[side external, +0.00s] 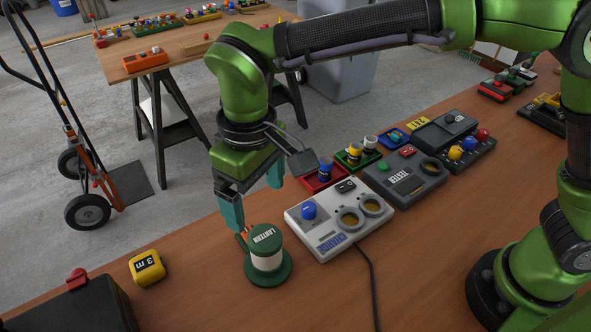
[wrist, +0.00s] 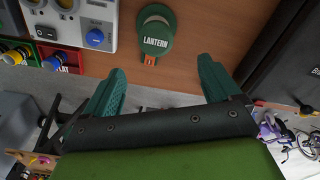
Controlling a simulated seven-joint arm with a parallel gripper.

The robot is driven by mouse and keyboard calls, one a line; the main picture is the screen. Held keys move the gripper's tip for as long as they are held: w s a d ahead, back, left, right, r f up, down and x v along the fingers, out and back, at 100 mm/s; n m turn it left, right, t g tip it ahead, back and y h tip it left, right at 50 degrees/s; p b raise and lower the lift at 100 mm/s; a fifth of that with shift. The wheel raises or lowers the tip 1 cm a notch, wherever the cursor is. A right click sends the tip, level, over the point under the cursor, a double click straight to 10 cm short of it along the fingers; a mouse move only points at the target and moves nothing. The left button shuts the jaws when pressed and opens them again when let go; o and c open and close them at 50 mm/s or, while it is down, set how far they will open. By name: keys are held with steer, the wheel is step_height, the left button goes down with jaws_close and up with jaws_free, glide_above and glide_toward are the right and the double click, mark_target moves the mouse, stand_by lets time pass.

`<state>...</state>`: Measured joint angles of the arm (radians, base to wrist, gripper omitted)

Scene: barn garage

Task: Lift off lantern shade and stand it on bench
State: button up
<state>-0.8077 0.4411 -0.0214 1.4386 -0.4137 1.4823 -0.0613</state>
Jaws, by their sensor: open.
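The lantern (side external: 265,262) stands upright on the bench (side external: 205,270), with a wide green base, a pale cylindrical middle and a green cap labelled LANTERN. An orange part shows at its side. Which part lifts off as the shade cannot be told. The lantern (wrist: 156,38) also shows in the wrist view, ahead of my fingertips and roughly centred between them. My gripper (side external: 255,207) is open and empty, above and just behind the lantern in the side view. Its teal fingers (wrist: 164,66) are spread wide in the wrist view and appear apart from the lantern.
A grey device (side external: 338,218) with a blue knob and a trailing cable (side external: 371,275) sits right of the lantern. A yellow tape measure (side external: 147,268) and a black case (side external: 75,308) lie to the left. Bare bench lies in front of the lantern.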

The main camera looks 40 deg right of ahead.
mark_target(264, 248)
steer(key=f, duration=1.5)
steer(key=shift+w+d+f, duration=0.2)
steer(key=shift+w, duration=0.05)
steer(key=c, duration=1.1)
